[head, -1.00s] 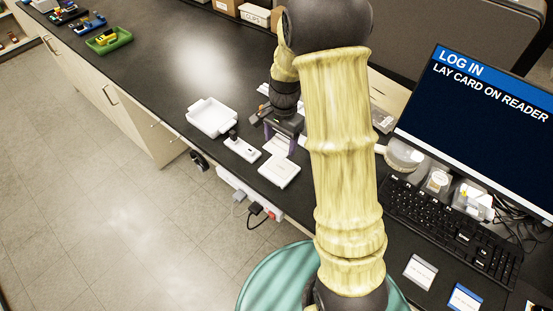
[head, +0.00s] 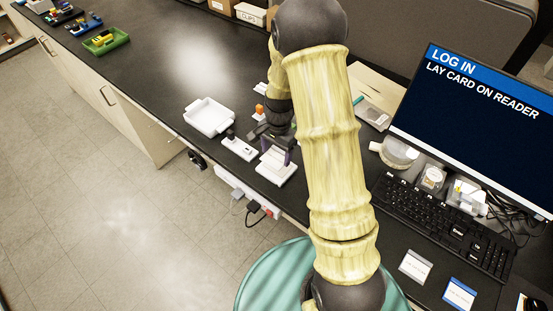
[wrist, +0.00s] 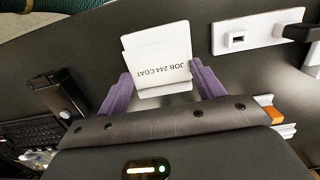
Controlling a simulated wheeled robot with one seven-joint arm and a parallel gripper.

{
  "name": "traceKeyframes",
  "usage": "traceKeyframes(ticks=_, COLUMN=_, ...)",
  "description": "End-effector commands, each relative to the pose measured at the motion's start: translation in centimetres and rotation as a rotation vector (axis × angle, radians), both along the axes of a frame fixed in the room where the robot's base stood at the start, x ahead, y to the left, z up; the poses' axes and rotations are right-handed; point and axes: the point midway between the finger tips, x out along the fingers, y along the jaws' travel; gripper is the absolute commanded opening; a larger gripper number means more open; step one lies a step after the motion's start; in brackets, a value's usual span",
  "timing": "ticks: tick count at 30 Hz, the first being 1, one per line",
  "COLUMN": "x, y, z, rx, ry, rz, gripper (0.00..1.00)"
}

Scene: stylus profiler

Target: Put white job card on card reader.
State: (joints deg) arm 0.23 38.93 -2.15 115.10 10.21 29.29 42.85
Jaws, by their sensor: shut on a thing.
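My gripper (head: 277,157) has its purple fingers shut on the white job card (wrist: 160,68), printed "JOB 244 COAT", by its side edges. The white card reader (head: 284,177) is a flat slab near the bench's front edge, and in the wrist view (wrist: 150,26) the card overlaps part of it. The gripper is over the reader in the head view. I cannot tell whether the card touches it. The monitor (head: 480,110) reads "LOG IN, LAY CARD ON READER".
A white strip device with a black knob (head: 239,148) and an empty white tray (head: 209,117) stand left of the reader. A keyboard (head: 440,219), clear containers, and two flat cards (head: 415,267) lie to the right.

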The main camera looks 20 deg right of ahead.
Motion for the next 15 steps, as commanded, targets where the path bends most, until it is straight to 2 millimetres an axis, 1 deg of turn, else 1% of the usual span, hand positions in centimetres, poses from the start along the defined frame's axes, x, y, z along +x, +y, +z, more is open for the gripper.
traceKeyframes(ticks=2, x=0.0, y=-0.2, z=0.0, rx=0.0, ry=0.0, rz=-0.003, gripper=0.46)
traceKeyframes(ticks=5, x=0.0, y=-0.3, z=-0.6, rx=-0.001, ry=0.003, rz=-0.005, gripper=0.46)
traceKeyframes(ticks=12, x=-0.1, y=-0.2, z=-3.6, rx=0.0, ry=0.004, rz=-0.005, gripper=0.46)
traceKeyframes(ticks=15, x=0.0, y=-0.2, z=-4.1, rx=0.0, ry=0.0, rz=-0.005, gripper=0.46)
